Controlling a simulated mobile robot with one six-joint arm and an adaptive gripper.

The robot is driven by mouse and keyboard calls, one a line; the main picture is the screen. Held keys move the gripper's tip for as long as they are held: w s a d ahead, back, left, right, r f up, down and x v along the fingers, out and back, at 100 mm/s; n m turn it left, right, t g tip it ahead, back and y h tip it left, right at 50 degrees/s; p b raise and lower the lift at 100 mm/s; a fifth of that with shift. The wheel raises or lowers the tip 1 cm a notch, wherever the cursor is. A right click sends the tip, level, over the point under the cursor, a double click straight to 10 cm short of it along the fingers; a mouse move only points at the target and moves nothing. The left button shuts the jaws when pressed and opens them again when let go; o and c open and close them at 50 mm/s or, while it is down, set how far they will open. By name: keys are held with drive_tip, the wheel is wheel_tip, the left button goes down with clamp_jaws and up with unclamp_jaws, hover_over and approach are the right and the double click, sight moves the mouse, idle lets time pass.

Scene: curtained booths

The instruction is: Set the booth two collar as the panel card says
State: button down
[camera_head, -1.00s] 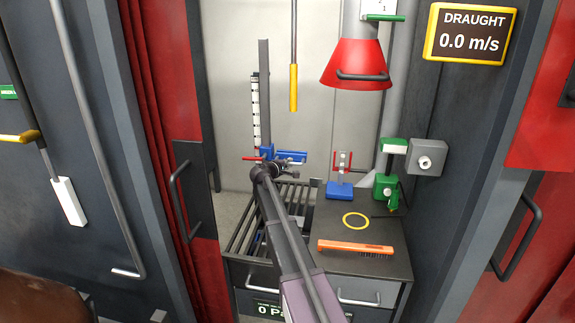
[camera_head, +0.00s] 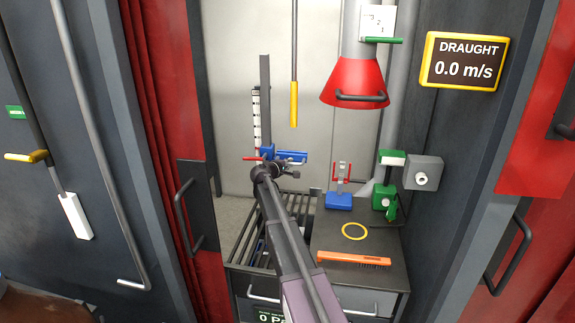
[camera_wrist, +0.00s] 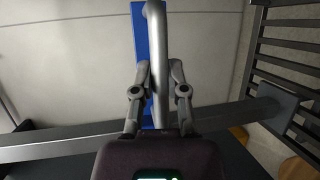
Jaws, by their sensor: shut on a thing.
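The blue collar (camera_head: 292,156) sits on the dark upright post (camera_head: 265,90), with a red pointer (camera_head: 250,158) on its left. A white scale strip with dark marks (camera_head: 257,115) stands beside the post; its marks are too small to read. My gripper (camera_head: 268,170) is at the collar, hiding part of it. In the wrist view its fingers (camera_wrist: 160,92) are shut on both sides of a grey bar handle (camera_wrist: 157,30), with the collar's blue plate (camera_wrist: 140,45) behind. I cannot make out a readable panel card.
A yellow-ended pull rod (camera_head: 294,104) hangs right of the post. A red hood (camera_head: 355,82) is above the bench (camera_head: 325,232), which bears an orange brush (camera_head: 353,259) and yellow ring (camera_head: 354,231). A slatted rack (camera_head: 258,240) is at left. The draught display (camera_head: 463,61) reads 0.0 m/s.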

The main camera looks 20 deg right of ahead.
drive_tip(key=c, duration=0.6)
unclamp_jaws()
drive_tip(key=shift+c, duration=0.2)
drive_tip(key=shift+s+f, duration=0.1)
